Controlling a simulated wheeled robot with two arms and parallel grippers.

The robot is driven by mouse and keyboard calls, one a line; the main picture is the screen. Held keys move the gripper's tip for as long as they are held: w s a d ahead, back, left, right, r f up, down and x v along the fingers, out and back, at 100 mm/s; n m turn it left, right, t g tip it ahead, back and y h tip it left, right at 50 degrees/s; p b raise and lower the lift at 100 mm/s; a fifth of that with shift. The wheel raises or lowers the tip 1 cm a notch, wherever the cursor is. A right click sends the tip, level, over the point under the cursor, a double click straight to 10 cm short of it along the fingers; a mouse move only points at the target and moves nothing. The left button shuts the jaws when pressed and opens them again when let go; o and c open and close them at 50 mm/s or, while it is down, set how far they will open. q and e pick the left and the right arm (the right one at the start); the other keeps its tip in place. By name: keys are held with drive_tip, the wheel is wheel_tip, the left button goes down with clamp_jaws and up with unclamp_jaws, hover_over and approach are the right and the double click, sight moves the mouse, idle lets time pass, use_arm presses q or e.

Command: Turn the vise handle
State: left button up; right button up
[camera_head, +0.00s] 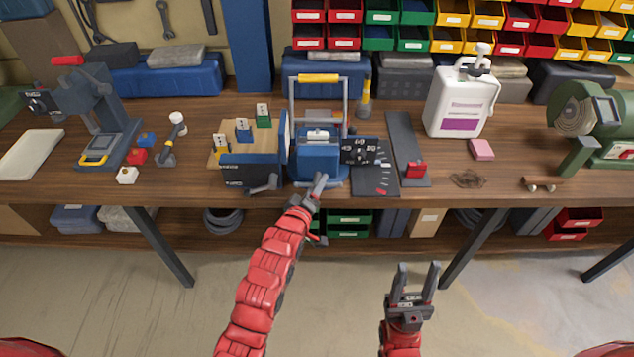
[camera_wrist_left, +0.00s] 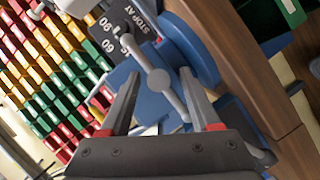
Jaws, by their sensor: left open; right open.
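The blue vise (camera_head: 318,165) stands at the front edge of the workbench. Its grey handle bar (camera_wrist_left: 158,82), with rounded ends and a round hub, shows in the left wrist view, lying at a slant. My left gripper (camera_head: 319,186) is in front of the vise; in the left wrist view its open fingers (camera_wrist_left: 158,78) appear on either side of the hub and the lower part of the bar. I cannot tell whether they touch it. A dark board (camera_head: 361,151) with numbers stands beside the vise; "STOP AT" (camera_wrist_left: 142,17) is readable in the left wrist view. My right gripper (camera_head: 415,275) is open and empty, below the bench edge.
A dark blue box-like fixture (camera_head: 250,172) stands left of the vise, and a dark mat (camera_head: 376,186) lies to the right. A white jug (camera_head: 461,102) and a green grinder (camera_head: 590,120) are further right. Coloured bins (camera_head: 412,18) line the back. The floor in front is clear.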

use_arm(q)
drive_tip(key=shift+w+d, duration=0.1)
drive_tip(key=shift+w, duration=0.4)
clamp_jaws()
